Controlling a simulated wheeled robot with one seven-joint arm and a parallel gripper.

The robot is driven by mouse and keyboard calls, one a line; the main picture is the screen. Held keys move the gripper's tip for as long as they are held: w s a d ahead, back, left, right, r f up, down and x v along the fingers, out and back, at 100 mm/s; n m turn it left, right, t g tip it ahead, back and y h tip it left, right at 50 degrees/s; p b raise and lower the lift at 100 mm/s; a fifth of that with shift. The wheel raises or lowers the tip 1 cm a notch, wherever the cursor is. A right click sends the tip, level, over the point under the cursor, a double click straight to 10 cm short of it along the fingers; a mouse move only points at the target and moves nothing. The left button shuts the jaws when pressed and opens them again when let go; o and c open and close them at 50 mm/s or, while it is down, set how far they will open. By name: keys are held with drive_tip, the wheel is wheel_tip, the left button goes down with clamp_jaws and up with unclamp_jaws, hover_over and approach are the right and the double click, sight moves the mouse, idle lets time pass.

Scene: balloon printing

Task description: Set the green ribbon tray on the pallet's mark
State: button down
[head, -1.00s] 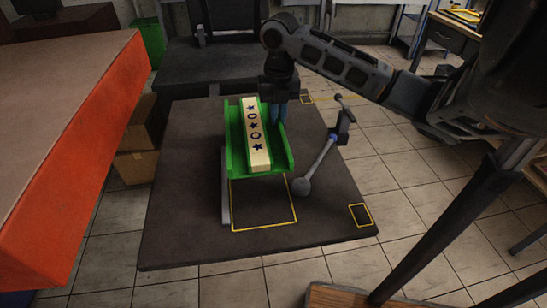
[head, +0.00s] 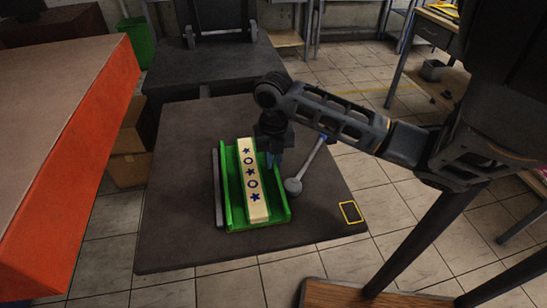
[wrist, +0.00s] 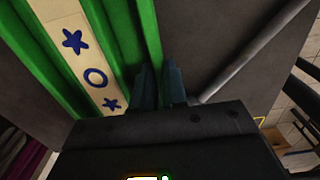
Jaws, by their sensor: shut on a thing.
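The green ribbon tray (head: 236,214) carries a cream ribbon (head: 251,178) printed with dark blue stars and rings. My gripper (head: 273,160) is at the tray's right side wall, toward its far end, shut on that wall. In the wrist view the blue fingers (wrist: 160,86) close on the tray's green wall (wrist: 146,32). The tray lies over the area of the dark pallet (head: 180,240) where the large yellow outline was, and it hides that outline. I cannot tell whether the tray touches the pallet.
A grey bar (head: 216,188) runs close along the tray's left side. A small yellow square (head: 350,212) is marked near the pallet's right corner. An orange-sided table (head: 85,150) is at left.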

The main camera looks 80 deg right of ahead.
drive_tip(key=shift+f, duration=0.1)
drive_tip(key=c, duration=1.6)
unclamp_jaws()
drive_tip(key=shift+f, duration=0.1)
drive_tip(key=shift+c, duration=0.2)
drive_tip(key=o, duration=0.5)
wheel_tip(320, 180, up, 12)
drive_tip(key=shift+r, duration=0.2)
